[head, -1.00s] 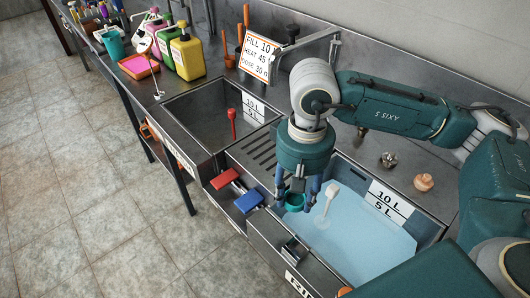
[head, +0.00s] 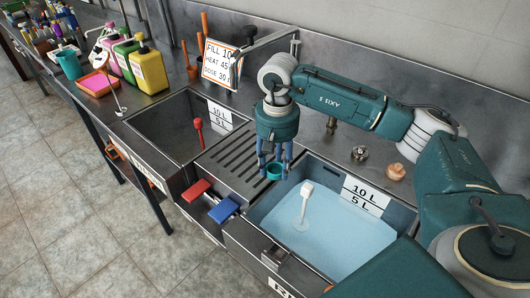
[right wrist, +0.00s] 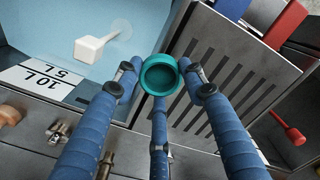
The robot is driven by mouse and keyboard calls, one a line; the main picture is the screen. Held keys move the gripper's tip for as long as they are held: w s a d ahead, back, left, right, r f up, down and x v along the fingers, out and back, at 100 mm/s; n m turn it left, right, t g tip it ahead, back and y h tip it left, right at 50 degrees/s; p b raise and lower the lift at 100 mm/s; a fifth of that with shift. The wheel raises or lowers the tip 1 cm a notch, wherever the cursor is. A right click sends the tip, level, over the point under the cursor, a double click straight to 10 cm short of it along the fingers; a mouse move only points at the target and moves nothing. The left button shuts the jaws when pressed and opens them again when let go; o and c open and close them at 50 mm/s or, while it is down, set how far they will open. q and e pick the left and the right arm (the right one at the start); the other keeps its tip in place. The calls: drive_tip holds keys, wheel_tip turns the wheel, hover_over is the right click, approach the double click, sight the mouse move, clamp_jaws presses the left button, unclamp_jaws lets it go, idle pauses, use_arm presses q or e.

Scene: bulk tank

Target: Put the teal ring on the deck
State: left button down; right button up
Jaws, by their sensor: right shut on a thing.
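The teal ring (head: 274,172) is held between the fingertips of my right gripper (head: 273,163). The ring is above the border between the slotted metal deck (head: 231,160) and the water-filled basin. In the right wrist view, the teal ring (right wrist: 160,91) sits between the blue fingers of my right gripper (right wrist: 160,78), with its round opening facing the camera. The slotted deck (right wrist: 232,65) lies behind and to the right of it there. Whether the ring touches the deck's edge cannot be told. My left gripper is not in view.
The water basin (head: 330,228) holds a white dipper (head: 306,190). The empty basin (head: 165,125) has a red dipper (head: 198,124). Red (head: 196,189) and blue (head: 223,209) blocks stand at the deck's front. A small metal part (head: 359,153) and bottles stand on the counter.

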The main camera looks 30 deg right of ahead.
hover_over(267, 162)
drive_tip(key=shift+f+b, duration=0.1)
drive_tip(key=shift+b, duration=0.3)
drive_tip(key=shift+f+b, duration=1.05)
drive_tip(key=shift+f, duration=0.6)
drive_tip(key=shift+f, duration=0.15)
drive_tip(key=o, duration=1)
drive_tip(key=shift+c, duration=0.2)
drive_tip(key=shift+r, duration=0.35)
wheel_tip(267, 162, up, 7)
drive_tip(key=b, duration=0.1)
